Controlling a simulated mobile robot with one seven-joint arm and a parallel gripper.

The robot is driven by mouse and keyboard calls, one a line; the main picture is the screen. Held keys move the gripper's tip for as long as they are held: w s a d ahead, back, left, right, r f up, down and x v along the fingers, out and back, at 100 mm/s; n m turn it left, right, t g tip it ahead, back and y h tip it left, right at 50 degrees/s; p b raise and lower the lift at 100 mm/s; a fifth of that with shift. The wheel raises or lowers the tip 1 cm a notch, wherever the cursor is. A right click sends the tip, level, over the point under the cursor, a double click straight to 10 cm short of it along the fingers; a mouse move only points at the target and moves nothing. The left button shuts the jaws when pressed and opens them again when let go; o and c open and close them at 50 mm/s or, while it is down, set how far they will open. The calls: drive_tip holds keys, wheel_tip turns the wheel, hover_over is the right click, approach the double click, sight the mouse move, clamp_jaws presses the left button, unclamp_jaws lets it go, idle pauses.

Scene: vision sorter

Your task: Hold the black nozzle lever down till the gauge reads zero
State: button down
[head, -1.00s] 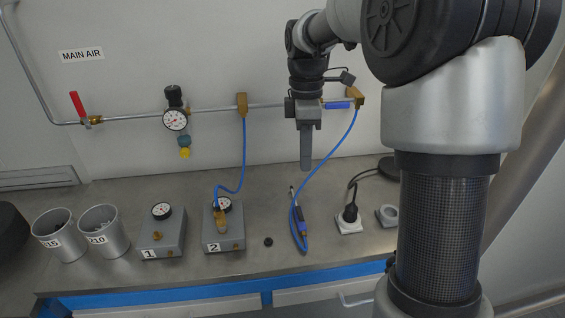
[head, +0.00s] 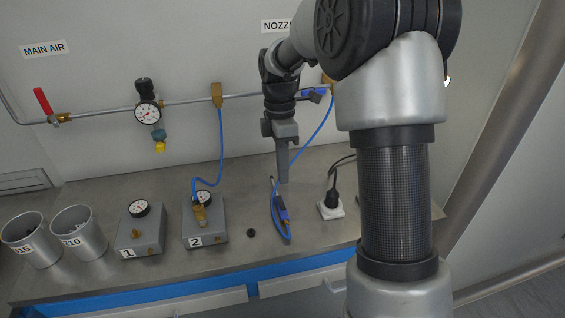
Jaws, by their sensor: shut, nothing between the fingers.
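The blue air nozzle (head: 281,212) lies on the bench, its thin tip pointing toward the wall and its blue hose running up to the wall pipe. Its black lever is too small to make out clearly. My gripper (head: 283,180) points down, shut and empty, in line with the nozzle's tip end in the head view; I cannot tell its height above it. The round gauge (head: 147,113) on the wall pipe has a white dial. Smaller gauges sit on grey box 1 (head: 139,232) and grey box 2 (head: 207,229); no reading is legible.
A blue hose joins box 2 to a brass fitting (head: 217,95). A red valve handle (head: 43,101) is under the MAIN AIR label. Two metal cups (head: 80,236) stand at the left. A small black knob (head: 251,233) and a plugged socket (head: 331,208) flank the nozzle.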

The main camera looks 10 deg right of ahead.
sight(284, 209)
drive_tip(key=f, duration=0.2)
drive_tip(key=s+f, duration=0.1)
drive_tip(key=f, duration=0.2)
drive_tip(key=f+b, duration=0.1)
drive_tip(key=f, duration=0.2)
drive_tip(key=shift+s+f, duration=0.15)
drive_tip(key=shift+f, duration=0.05)
drive_tip(key=shift+s+f, duration=0.2)
drive_tip(key=shift+f, duration=0.3)
drive_tip(key=shift+r, duration=0.1)
idle(5.7)
drive_tip(key=shift+r+p, duration=0.7)
drive_tip(key=shift+r, duration=0.05)
